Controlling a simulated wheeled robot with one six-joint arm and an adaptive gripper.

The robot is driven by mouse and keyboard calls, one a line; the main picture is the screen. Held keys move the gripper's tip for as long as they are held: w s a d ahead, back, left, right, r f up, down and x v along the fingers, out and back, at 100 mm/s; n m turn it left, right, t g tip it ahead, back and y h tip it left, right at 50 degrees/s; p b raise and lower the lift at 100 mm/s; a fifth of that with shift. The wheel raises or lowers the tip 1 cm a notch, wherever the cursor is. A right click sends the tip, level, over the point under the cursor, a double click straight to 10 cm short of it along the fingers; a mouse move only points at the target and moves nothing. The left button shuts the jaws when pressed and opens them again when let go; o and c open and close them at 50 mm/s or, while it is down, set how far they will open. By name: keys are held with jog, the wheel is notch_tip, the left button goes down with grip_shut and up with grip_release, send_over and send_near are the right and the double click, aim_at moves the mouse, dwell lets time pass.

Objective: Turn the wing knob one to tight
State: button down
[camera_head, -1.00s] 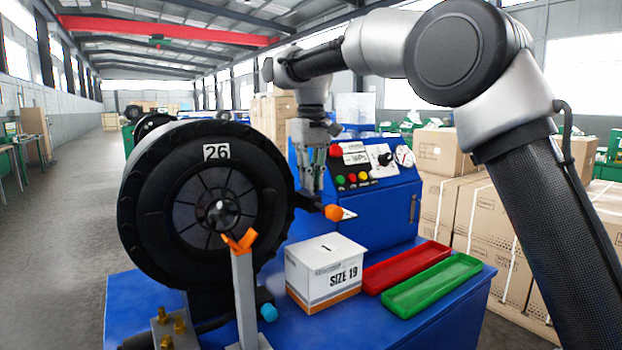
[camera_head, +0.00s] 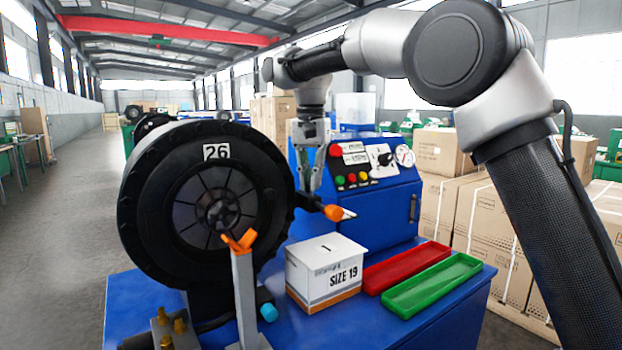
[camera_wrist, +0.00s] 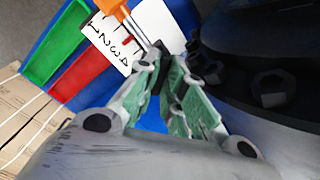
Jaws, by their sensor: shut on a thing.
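My gripper (camera_head: 312,188) points down beside the right side of the black crimper head numbered 26 (camera_head: 216,152). In the wrist view its green-padded fingers (camera_wrist: 166,82) are closed around a small dark piece (camera_wrist: 155,79), which seems to be the wing knob. The fingers cover most of it, so its wing angle and tightness cannot be told. An orange-tipped lever (camera_head: 333,212) sticks out just below the gripper.
A white SIZE 19 box (camera_head: 325,280), a red tray (camera_head: 408,267) and a green tray (camera_head: 433,284) stand on the blue bench. An orange-topped post (camera_head: 244,290) stands in front of the head. A blue control cabinet (camera_head: 385,205) is behind.

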jog(key=m, duration=0.3)
jog(key=shift+m, duration=2.1)
jog(key=c, duration=1.8)
grip_release()
notch_tip(320, 180, up, 12)
